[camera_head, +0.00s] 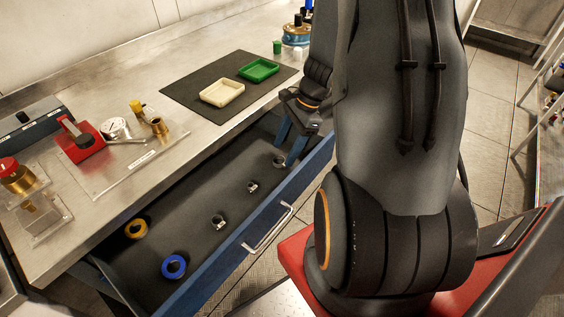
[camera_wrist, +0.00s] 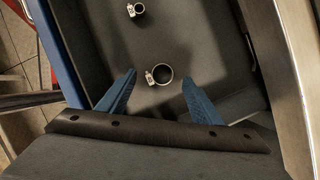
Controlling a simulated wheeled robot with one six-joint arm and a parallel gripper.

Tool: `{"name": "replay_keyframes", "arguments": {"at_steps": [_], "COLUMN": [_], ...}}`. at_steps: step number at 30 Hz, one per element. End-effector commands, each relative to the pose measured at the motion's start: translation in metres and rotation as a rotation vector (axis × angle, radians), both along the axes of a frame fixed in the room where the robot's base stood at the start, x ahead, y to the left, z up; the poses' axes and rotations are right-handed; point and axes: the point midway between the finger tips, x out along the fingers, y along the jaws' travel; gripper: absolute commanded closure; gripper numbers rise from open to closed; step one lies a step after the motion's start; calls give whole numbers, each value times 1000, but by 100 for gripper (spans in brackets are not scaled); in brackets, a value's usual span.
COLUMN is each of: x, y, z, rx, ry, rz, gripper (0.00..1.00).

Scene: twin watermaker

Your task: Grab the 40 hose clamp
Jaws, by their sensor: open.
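Several metal hose clamps lie in the open drawer (camera_head: 190,215). The one at the drawer's right end (camera_head: 279,161) is nearest my gripper (camera_head: 290,148). In the wrist view this larger round clamp (camera_wrist: 171,74) lies on the dark drawer floor, its screw housing on the left. It appears between the open blue fingertips of my gripper (camera_wrist: 159,78), with nothing held. A smaller clamp (camera_wrist: 138,10) is farther up that view. In the head view two other clamps are at the middle (camera_head: 252,187) and farther left (camera_head: 217,221). No size marking is readable.
The blue drawer front (camera_head: 240,245) and its handle (camera_head: 268,228) bound the near side; the metal worktop (camera_head: 95,190) overhangs the far side. Trays (camera_head: 222,92) stand on a dark mat above.

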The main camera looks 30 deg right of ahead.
Motion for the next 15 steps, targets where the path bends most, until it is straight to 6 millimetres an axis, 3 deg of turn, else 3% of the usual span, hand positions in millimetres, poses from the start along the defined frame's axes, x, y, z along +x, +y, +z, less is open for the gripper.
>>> {"name": "replay_keyframes", "arguments": {"at_steps": [6,15], "x": [-1,0], "y": [9,10], "z": [-24,-28], "rx": [1,-1], "ry": [1,0], "rz": [2,1], "gripper": [41,41]}}
